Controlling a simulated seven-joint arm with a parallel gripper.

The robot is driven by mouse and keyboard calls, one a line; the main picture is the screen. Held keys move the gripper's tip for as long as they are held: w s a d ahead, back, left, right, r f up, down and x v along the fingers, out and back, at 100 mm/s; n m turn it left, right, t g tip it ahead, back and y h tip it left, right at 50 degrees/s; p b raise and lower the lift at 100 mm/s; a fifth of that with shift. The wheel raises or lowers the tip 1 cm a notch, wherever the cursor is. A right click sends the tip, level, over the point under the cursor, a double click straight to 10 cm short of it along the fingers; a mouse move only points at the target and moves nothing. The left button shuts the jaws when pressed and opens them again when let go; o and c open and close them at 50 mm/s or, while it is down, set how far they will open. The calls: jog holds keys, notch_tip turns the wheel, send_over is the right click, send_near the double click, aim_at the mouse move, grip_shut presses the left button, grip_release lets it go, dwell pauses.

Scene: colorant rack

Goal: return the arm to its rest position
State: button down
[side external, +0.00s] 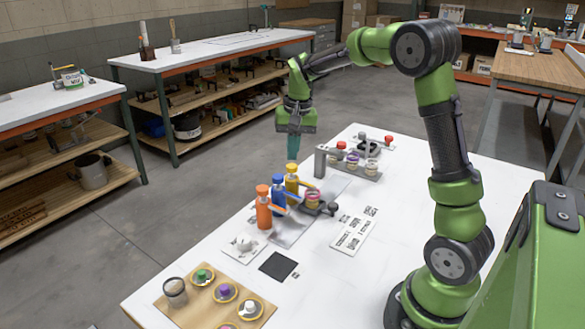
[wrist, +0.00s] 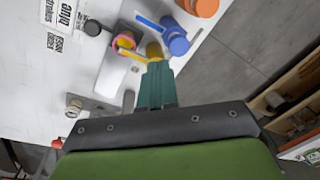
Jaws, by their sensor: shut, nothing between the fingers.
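My gripper (side external: 293,147) hangs from my green arm above the far edge of the white table (side external: 400,240), behind and above the yellow bottle in the side view. Its teal fingers are together with nothing between them. In the wrist view the shut fingers (wrist: 155,72) point toward the bottles. An orange bottle (side external: 264,208), a blue bottle (side external: 279,196) and a yellow bottle (side external: 292,180) stand in a row on the table. The orange (wrist: 200,7), blue (wrist: 176,38) and yellow (wrist: 154,50) bottles also show in the wrist view, the yellow one partly hidden by the fingers.
A small pot with a pink rim (side external: 313,198) sits beside the bottles. A grey rack (side external: 350,165) with several capped jars stands farther back. A wooden board (side external: 190,307) with colored pieces lies at the near left. A black square (side external: 278,266) and printed cards (side external: 354,234) lie flat.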

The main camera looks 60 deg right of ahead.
jog(key=s+a+r+n+t+y, duration=0.1)
jog(key=s+a+r+n+t, duration=0.2)
jog(key=s+a, duration=0.6)
jog(key=s+a+r+n+t, duration=0.3)
jog(key=s+a, duration=0.5)
jog(key=s, duration=0.1)
jog(key=shift+a+r+y, duration=0.35)
jog(key=shift+r+y, duration=0.05)
